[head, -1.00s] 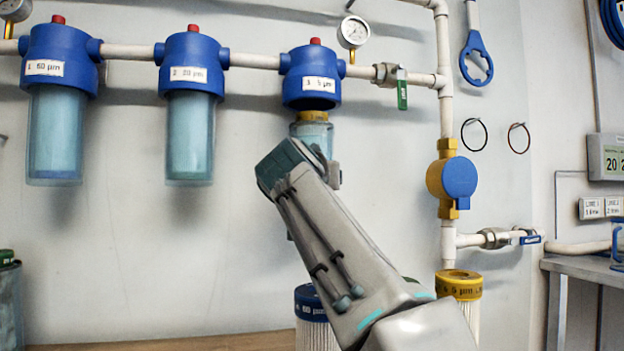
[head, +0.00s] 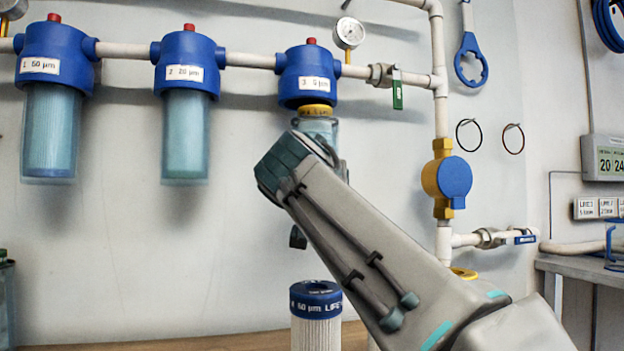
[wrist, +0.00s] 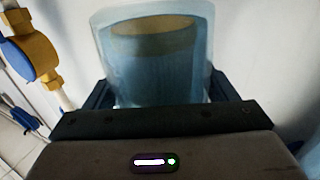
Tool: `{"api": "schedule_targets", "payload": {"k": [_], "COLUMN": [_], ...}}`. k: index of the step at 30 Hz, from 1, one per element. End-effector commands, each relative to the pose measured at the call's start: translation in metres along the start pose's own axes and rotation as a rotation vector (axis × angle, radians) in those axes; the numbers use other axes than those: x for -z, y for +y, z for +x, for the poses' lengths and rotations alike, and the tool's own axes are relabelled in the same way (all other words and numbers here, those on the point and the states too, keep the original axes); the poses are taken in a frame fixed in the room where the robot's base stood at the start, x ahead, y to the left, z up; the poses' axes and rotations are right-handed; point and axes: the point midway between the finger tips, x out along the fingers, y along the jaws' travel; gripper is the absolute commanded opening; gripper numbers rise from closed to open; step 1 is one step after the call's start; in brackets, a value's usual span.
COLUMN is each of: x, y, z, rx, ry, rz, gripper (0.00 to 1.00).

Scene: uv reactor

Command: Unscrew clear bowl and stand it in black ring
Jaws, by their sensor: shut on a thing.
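The clear bowl (head: 320,128) is a bluish see-through cup below the third blue filter head (head: 308,78). A cartridge with a yellow end cap (head: 315,111) stands inside it and shows at its top; it also shows in the wrist view (wrist: 152,38). The bowl is upright and looks free of the head, with the yellow cap just under the head's lower edge. My gripper (wrist: 160,92) is shut around the bowl (wrist: 155,75); my arm hides its lower part in the head view. A thin black ring (head: 471,135) hangs on the wall; I cannot tell whether it is the task's ring.
Two other filter housings (head: 51,130) (head: 186,135) hang left on the white pipe. A blue-topped cartridge (head: 316,305) stands on the wooden bench (head: 200,340) below. A blue wrench (head: 470,60) hangs right, above a yellow and blue valve (head: 450,180).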

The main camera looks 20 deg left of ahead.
Motion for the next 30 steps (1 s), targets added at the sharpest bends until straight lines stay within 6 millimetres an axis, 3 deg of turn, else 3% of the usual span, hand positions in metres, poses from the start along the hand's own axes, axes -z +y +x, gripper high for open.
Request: {"api": "schedule_targets", "payload": {"k": [30], "x": [-0.003], "y": [0.028], "z": [-0.064], "rx": [0.000], "ry": [0.005], "rz": [0.002], "gripper": [0.38]}}
